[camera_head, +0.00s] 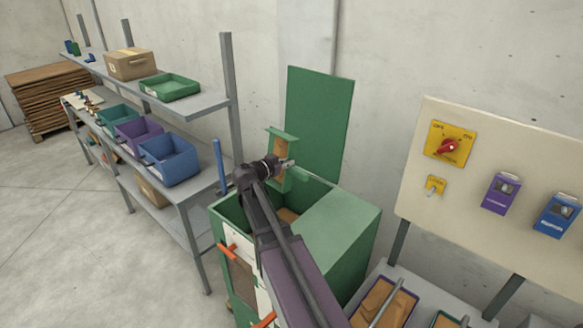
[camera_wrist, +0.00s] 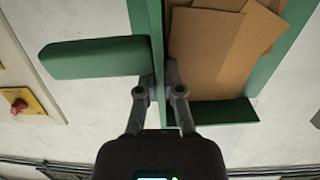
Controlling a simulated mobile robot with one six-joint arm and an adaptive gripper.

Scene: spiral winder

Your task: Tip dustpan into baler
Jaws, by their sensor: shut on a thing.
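The green dustpan (camera_head: 282,134) is held above the open top of the green baler (camera_head: 345,225), turned steeply on its side. Brown cardboard pieces (camera_wrist: 225,45) lie against its inside in the wrist view. My gripper (camera_head: 285,165) is shut on the dustpan's green wall, which also shows in the wrist view (camera_wrist: 156,50) between the fingers (camera_wrist: 158,92). A green flap, probably the handle (camera_wrist: 95,57), sticks out on the other side of that wall. Some brown material (camera_head: 287,214) shows inside the baler. My arm hides part of the baler's front.
A tall green lid (camera_head: 320,115) stands upright behind the baler. A shelf bench (camera_head: 195,187) with coloured bins is on the left. A control panel (camera_head: 495,185) with a red switch is on the right, above trays (camera_head: 385,300) holding brown pieces. Floor at the left is clear.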

